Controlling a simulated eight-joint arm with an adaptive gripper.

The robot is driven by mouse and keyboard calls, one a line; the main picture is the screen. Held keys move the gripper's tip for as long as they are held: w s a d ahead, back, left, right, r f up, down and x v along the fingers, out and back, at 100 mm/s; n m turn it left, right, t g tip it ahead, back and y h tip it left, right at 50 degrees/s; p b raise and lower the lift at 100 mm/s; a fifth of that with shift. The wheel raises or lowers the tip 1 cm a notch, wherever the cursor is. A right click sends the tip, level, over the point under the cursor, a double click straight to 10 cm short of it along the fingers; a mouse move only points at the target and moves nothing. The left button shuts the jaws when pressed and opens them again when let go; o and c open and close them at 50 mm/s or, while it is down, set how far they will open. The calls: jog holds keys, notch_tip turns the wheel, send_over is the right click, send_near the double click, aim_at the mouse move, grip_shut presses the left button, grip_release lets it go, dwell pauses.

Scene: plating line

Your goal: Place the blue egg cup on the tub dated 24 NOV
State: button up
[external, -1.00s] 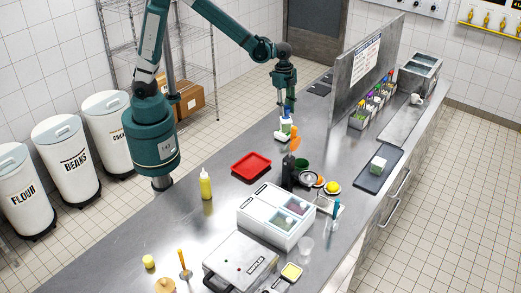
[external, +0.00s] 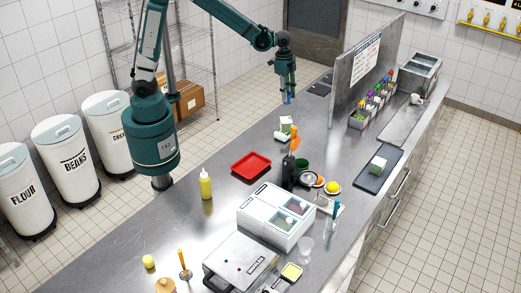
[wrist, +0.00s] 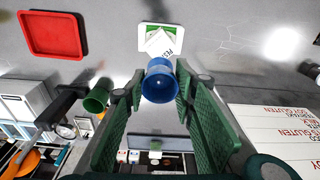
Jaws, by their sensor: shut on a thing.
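My gripper (external: 287,98) is in the air over the far part of the steel counter. Its fingers are shut on the blue egg cup (wrist: 160,82), which also shows as a small blue shape below the fingers in the external view (external: 287,100). A white tub with green contents and a white label (wrist: 160,40) lies ahead of the cup in the wrist view. It also shows on the counter below my gripper in the external view (external: 286,121). Another white and green tub (external: 378,164) stands on a dark tray (external: 370,182) at the right. I cannot read a date on either tub.
A red tray (external: 251,165), a yellow bottle (external: 206,185), a green cup (external: 302,164) and a white bin unit (external: 268,224) stand nearer the camera. A tall steel partition (external: 362,72) stands to my gripper's right. The counter left of the tub is clear.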

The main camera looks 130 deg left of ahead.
jog(key=shift+f, duration=2.95)
jog(key=shift+f+p, duration=0.4)
jog(key=shift+f, duration=1.65)
jog(key=shift+f, duration=0.2)
jog(key=o, duration=0.9)
jog(key=shift+r, duration=0.25)
jog(key=shift+s+r+b, duration=0.1)
jog(key=shift+s+r, duration=0.15)
jog(key=shift+r, duration=1.75)
jog(key=shift+s+r+b, duration=0.1)
jog(key=shift+s+r, duration=0.15)
jog(key=shift+r, duration=1.7)
jog(key=shift+s+r+b, duration=0.1)
jog(key=shift+s+r, duration=0.15)
jog(key=shift+r, duration=1.75)
